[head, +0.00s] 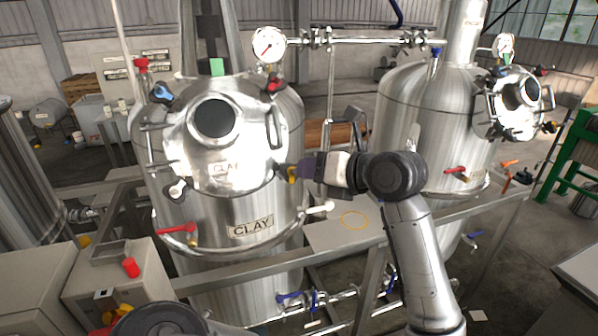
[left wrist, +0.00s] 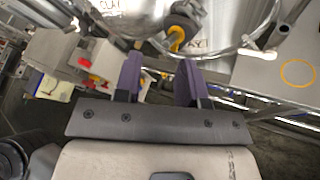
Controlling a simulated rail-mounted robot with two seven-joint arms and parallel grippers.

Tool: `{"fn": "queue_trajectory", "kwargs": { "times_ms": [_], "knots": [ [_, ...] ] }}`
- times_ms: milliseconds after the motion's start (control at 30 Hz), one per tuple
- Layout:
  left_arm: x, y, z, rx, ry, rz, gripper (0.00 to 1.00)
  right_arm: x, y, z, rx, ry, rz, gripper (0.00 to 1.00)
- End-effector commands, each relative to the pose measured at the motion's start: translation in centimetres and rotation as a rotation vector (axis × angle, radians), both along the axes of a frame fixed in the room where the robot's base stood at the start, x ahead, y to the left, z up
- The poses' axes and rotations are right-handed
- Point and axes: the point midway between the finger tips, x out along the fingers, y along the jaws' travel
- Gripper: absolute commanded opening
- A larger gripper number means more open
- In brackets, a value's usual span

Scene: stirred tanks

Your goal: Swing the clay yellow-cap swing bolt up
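The clay tank (head: 222,262) is a steel vessel with a CLAY plate; its round lid (head: 190,150) is closed and has a dark window. My right gripper is not in view.
Other bolts around the lid have blue (head: 161,93), red (head: 273,84) and white (head: 178,189) caps. A white-ended handle (head: 318,209) sticks out below the yellow cap. A platform with a yellow ring (head: 354,220) lies at right. A second tank (head: 425,115) stands behind.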

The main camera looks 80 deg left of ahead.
Motion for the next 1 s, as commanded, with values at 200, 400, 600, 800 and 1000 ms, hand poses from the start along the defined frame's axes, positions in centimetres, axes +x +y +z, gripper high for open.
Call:
{"fn": "queue_trajectory", "kwargs": {
  "times_ms": [200, 400, 600, 800, 1000],
  "knots": [
    [2.7, -3.1, 1.3, -0.001, -0.001, -0.006, 0.37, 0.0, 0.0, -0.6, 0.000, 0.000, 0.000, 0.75],
    [4.3, -5.0, 2.2, -0.002, -0.001, -0.004, 0.37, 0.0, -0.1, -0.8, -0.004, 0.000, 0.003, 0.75],
    [5.0, -5.9, 2.7, 0.000, -0.002, -0.002, 0.37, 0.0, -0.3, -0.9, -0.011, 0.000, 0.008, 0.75],
    [5.1, -6.1, 2.7, 0.000, -0.003, -0.002, 0.37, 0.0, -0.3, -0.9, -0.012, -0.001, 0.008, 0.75],
    [5.1, -6.0, 2.7, 0.000, -0.001, -0.002, 0.37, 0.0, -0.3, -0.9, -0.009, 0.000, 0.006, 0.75]
  ]
}}
